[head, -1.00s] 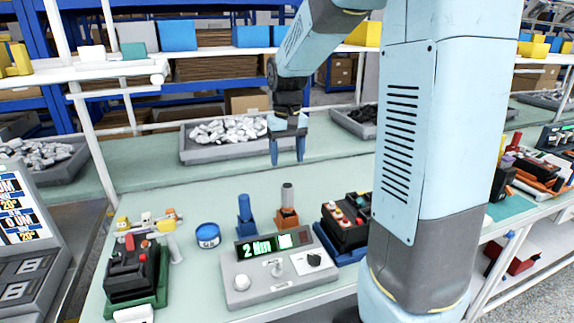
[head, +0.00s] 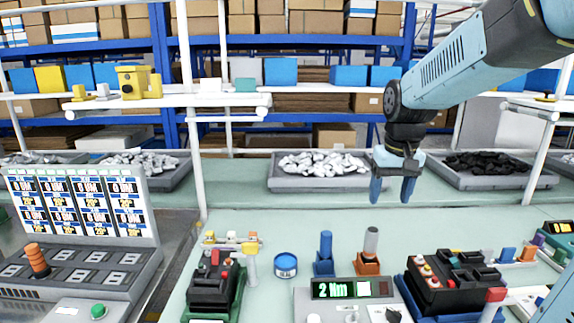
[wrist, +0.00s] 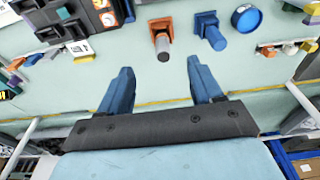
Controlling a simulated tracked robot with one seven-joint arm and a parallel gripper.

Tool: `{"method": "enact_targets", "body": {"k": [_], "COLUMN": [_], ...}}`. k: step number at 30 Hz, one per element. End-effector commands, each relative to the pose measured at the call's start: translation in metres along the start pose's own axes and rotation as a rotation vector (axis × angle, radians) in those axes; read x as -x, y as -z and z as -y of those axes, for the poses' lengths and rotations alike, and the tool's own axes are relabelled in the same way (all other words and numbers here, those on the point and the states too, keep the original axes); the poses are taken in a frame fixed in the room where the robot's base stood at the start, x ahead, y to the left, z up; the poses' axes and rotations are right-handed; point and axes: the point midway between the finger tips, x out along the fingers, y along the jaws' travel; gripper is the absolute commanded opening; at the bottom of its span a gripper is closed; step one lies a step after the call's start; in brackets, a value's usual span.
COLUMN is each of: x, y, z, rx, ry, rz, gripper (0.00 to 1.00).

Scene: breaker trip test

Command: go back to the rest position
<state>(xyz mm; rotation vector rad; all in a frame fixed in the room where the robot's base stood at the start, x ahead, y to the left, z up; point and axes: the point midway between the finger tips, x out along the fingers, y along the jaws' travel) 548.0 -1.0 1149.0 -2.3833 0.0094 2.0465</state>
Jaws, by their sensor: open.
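My gripper (head: 392,188) hangs from my arm over the back part of the green bench (head: 230,225), fingers pointing down. Its two blue fingers are apart with nothing between them, as the wrist view (wrist: 160,88) also shows. In the head view, the gripper is above and behind the blue post (head: 325,250) and the grey-topped orange post (head: 370,248), apart from both. The test box (head: 350,305), its display reading 2 Nm, stands in front of these posts, partly cut off by the frame.
Trays of light parts (head: 318,182) and dark parts (head: 500,180) stand at the back. A blue round tin (head: 286,265) sits left of the posts. Breaker units stand left (head: 214,285) and right (head: 450,285). A white shelf (head: 170,101) with posts borders the space.

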Motion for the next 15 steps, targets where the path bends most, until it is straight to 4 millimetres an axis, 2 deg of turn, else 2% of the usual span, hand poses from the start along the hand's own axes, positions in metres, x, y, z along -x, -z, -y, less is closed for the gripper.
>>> {"method": "enact_targets", "body": {"k": [1, 6, 15], "x": [0.008, 0.027, 0.046], "y": [-0.012, -0.046, -0.107], "z": [0.000, 0.000, 0.001], "rx": [0.000, 0.001, 0.002], "ry": [0.000, 0.000, 0.002], "rz": [-0.026, -0.104, -0.239], "gripper": [0.65, 0.65, 0.65]}}
